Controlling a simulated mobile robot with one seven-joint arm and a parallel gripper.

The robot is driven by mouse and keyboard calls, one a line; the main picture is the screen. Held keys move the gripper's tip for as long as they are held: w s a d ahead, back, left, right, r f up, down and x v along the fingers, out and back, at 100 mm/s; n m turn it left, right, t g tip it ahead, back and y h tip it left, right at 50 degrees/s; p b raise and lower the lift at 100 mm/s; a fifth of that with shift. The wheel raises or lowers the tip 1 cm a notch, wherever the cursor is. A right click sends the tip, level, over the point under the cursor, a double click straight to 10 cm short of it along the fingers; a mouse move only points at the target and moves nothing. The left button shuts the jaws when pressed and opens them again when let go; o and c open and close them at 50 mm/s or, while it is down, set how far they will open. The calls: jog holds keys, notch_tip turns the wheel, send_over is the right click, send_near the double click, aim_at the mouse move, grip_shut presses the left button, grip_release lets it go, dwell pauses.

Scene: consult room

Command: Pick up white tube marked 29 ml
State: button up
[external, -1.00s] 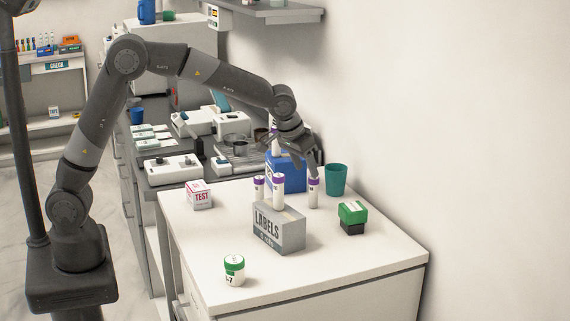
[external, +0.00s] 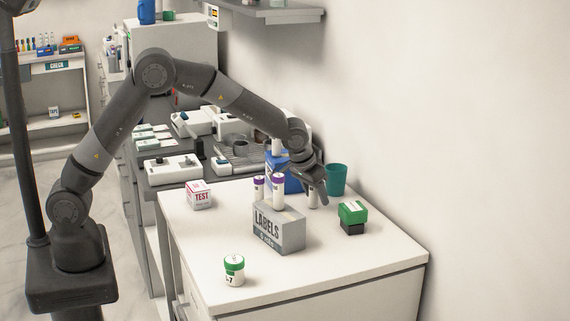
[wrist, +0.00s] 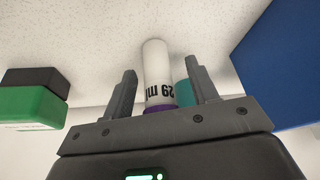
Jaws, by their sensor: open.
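The white tube with a purple cap stands upright on the white counter. In the wrist view the tube (wrist: 157,65) shows "29 ml" upside down, with its purple cap toward my gripper. In the external view only its lower part (external: 312,201) shows; my gripper hides the top. My gripper (external: 317,184) is open, above and around the tube's upper end. In the wrist view the fingers (wrist: 160,88) are on either side of the tube, with gaps, and hold nothing.
A grey LABELS box (external: 279,232) with two purple-capped tubes (external: 278,188) stands left of the tube. A blue container (external: 291,184) and teal cup (external: 336,180) are behind. Green and black boxes (external: 352,213) are right.

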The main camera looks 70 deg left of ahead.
jog(key=shift+c, duration=0.3)
jog(key=c, duration=1)
jog(key=shift+r, duration=0.1)
